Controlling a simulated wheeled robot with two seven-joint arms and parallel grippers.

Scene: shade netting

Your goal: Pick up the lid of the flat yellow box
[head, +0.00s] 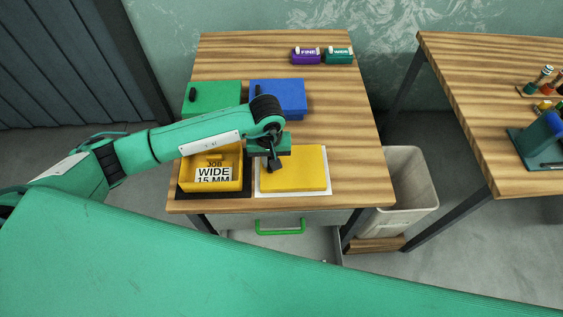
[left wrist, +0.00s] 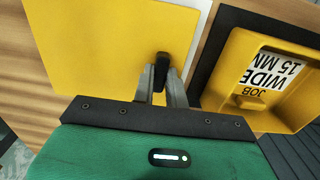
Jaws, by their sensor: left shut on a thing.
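The yellow lid (head: 305,170) is a flat square over a white sheet on the table's front part. It also shows in the left wrist view (left wrist: 100,40). My left gripper (head: 274,164) is at the lid's left part. Its fingers (left wrist: 162,72) are shut on the lid's small black handle (left wrist: 162,62). I cannot tell whether the lid touches the sheet. The open yellow box (head: 240,178) stands just left of the lid on a black mat, with a card reading "JOB WIDE 15 MM" (head: 213,174) inside. My right gripper is not in view.
A green box (head: 208,95) and a blue box (head: 285,92) with black handles stand behind. Purple (head: 306,55) and green (head: 338,56) labelled blocks sit at the back. A bin (head: 400,190) stands right of the table. The table's right side is clear.

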